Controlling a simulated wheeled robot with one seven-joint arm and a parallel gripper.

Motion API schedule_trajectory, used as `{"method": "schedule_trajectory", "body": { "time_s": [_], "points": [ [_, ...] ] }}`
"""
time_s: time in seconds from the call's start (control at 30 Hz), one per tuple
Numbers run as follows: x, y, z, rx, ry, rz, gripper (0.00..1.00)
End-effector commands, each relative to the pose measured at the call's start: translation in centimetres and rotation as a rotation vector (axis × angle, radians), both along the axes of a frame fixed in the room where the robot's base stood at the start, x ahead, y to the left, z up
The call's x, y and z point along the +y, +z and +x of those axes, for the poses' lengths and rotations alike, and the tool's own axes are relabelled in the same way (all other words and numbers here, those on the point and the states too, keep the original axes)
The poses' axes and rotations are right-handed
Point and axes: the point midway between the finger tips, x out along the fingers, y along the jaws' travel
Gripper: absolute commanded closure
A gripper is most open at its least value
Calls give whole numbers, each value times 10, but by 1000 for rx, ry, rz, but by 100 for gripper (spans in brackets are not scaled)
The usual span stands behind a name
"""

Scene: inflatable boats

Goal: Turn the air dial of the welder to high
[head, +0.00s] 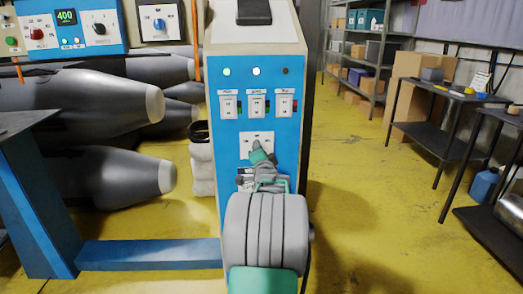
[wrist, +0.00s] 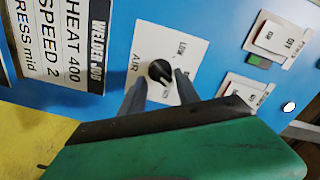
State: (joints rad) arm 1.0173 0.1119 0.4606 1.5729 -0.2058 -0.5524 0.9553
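The air dial is a black round knob (wrist: 160,72) on a white plate (wrist: 150,45) marked AIR and LOW, on the blue front of the welder (head: 226,172). The wrist view shows the plate turned on its side. A small light mark shows at the knob's lower right; its exact setting is hard to read. The lettering below the knob is partly hidden. My gripper (wrist: 159,78) is open, with one grey finger on each side of the knob and small gaps visible. In the head view my gripper (head: 262,153) covers the knob on its plate (head: 246,143).
Switches (head: 256,104) sit above the dial, beside it in the wrist view (wrist: 280,36). A label sheet (wrist: 60,40) reads heat 400, speed 2, press mid. Grey boat tubes (head: 80,102) lie left. Open yellow floor and a dark table (head: 440,95) are right.

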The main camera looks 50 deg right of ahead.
Motion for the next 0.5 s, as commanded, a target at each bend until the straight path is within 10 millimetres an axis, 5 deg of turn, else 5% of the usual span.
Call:
{"method": "schedule_trajectory", "body": {
  "time_s": [0.5],
  "points": [
    [-3, 5, -4, -3, -9, -9, 65]
  ]
}}
